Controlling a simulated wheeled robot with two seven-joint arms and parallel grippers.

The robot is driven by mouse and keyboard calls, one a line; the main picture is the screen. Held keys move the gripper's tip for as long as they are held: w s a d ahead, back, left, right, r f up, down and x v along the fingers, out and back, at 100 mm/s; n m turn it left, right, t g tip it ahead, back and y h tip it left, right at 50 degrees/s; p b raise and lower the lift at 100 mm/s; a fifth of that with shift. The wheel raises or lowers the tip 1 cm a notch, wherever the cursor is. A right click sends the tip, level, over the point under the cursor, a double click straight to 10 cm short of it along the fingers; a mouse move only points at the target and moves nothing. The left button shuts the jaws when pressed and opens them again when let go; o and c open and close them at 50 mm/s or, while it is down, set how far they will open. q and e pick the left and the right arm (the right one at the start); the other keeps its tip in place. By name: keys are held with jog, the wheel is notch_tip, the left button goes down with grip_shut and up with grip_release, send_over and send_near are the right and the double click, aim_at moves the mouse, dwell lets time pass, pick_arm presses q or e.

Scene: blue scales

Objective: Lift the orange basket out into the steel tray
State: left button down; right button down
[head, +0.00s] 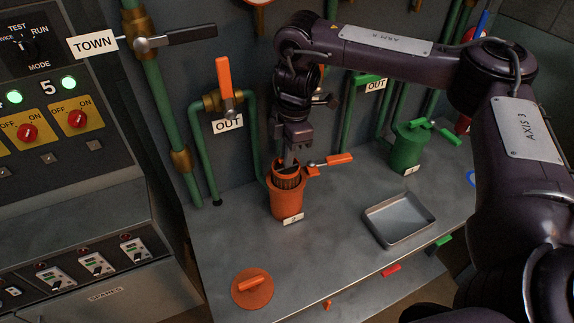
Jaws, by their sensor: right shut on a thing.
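My right gripper (289,163) points down at the mouth of the orange pot (287,204) and is shut on the orange basket (286,179). The basket's dark mesh and orange rim show at the top of the pot, and its lower part is hidden inside. The fingertips are small and partly hidden. The steel tray (382,236) lies to the right of the pot, shallow, rectangular and empty. My left gripper is not in view.
An orange lid (252,288) with a handle lies at the front left of the steel bench. A green pot (407,148) stands behind the tray. Pipes line the wall. The bench between pot and tray is clear.

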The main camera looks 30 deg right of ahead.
notch_tip(320, 180, up, 12)
jog(key=p, duration=0.2)
jog(key=shift+f, duration=0.15)
